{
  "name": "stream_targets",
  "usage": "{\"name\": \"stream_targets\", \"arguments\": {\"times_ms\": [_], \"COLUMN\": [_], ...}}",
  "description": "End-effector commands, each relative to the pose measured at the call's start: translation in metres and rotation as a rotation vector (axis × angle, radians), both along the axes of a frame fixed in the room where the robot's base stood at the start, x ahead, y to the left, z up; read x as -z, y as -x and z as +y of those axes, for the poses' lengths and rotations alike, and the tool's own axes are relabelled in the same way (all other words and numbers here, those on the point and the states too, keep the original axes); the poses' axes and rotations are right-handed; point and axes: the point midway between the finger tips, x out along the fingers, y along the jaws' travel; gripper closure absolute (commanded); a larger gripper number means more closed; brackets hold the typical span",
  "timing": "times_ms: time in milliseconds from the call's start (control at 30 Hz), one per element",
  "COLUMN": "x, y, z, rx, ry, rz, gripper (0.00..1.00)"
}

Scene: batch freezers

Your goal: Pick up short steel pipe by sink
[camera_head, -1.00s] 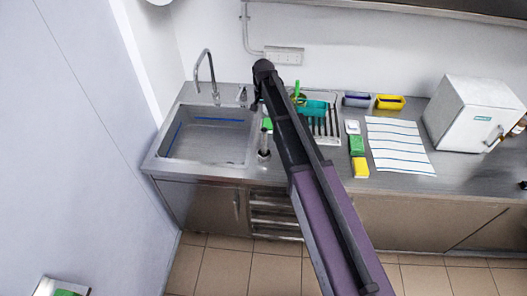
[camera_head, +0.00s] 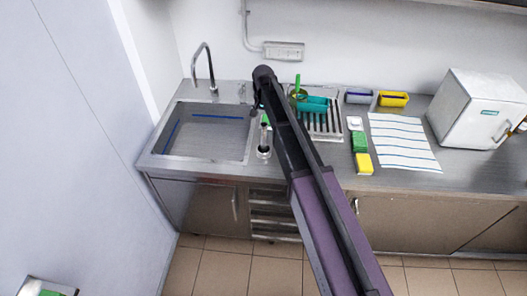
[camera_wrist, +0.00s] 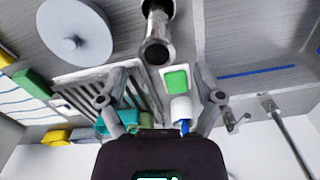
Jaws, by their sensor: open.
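The short steel pipe (camera_head: 264,138) stands on the counter just right of the sink (camera_head: 208,136), with a round, wider foot. In the wrist view the pipe (camera_wrist: 157,35) is at top centre, its near end towards my gripper. My gripper (camera_wrist: 161,98) is open, with its two fingers apart and nothing between them touching the pipe. The pipe lies beyond the fingertips. In the head view my arm covers most of the gripper, just behind the pipe. A white bottle with a green label (camera_wrist: 177,82) is beside the right finger in the wrist view.
A grey round disc (camera_wrist: 74,32) lies left of the pipe in the wrist view. A drying rack (camera_head: 325,125) with a teal container (camera_head: 313,105) is right of my arm. Green (camera_head: 359,142) and yellow (camera_head: 364,164) blocks and a striped cloth (camera_head: 403,143) lie further right.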

Motion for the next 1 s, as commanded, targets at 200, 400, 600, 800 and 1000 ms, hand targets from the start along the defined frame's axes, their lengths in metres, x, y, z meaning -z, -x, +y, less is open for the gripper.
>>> {"name": "stream_targets", "arguments": {"times_ms": [200,400,600,800,1000], "x": [0.020,0.026,0.025,0.026,0.031], "y": [0.000,0.000,0.000,0.000,0.001], "z": [0.000,0.000,0.000,0.001,0.000], "rx": [0.000,-0.001,-0.001,-0.001,-0.001], "ry": [0.000,0.000,0.000,0.000,0.000], "rz": [0.000,0.000,0.000,0.000,0.000], "gripper": [0.15,0.15,0.15,0.15,0.15]}}
